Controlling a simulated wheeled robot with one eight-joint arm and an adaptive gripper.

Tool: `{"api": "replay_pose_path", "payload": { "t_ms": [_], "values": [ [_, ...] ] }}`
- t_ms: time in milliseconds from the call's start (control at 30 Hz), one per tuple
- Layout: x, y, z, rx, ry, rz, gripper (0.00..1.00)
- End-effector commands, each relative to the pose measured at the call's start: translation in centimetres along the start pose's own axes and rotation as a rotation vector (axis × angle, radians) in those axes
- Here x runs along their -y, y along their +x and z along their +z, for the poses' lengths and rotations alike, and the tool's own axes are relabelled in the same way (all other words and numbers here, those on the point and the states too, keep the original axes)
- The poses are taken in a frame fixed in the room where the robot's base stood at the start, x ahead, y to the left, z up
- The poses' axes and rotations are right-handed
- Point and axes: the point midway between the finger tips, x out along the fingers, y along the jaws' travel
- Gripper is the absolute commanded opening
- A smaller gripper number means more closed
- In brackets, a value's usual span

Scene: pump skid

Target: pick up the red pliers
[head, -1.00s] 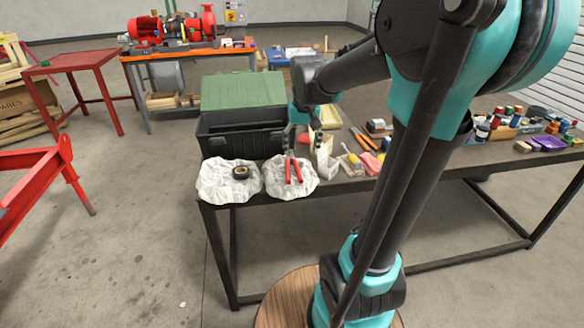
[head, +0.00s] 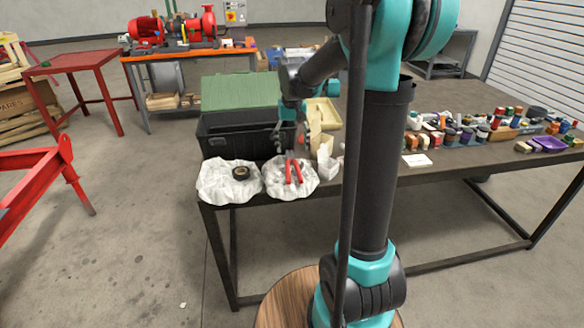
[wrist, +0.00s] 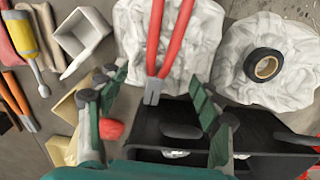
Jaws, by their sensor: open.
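The red pliers (head: 293,170) lie on a crumpled white cloth (head: 274,187) near the front edge of the table. In the wrist view, the red pliers (wrist: 172,35) have their handles at the top and their grey jaws pointing down the picture. My gripper (head: 280,132) is above the table by the toolbox, just behind the pliers. In the wrist view, my gripper (wrist: 152,90) is open, with its green-backed fingers to either side of the pliers' jaws. Nothing is held. I cannot tell the height gap exactly.
A black toolbox (head: 240,140) with a green lid (head: 240,92) stands behind the cloth. A black tape roll (wrist: 263,65) rests on another white cloth (wrist: 240,30) beside it. A white open box (wrist: 82,40) is on the other side. A red round thing (wrist: 110,129) shows near one finger.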

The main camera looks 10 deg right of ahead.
Motion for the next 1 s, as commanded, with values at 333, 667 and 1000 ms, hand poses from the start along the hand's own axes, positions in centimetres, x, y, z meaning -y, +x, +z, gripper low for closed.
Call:
{"api": "replay_pose_path", "payload": {
  "t_ms": [333,667,1000],
  "values": [
    [0.1,2.9,-0.1,0.0,0.0,0.0,0.66],
    [0.1,6.6,-0.1,0.0,0.0,0.0,0.66],
    [0.1,6.7,-0.1,0.0,0.0,0.0,0.54]
  ]
}}
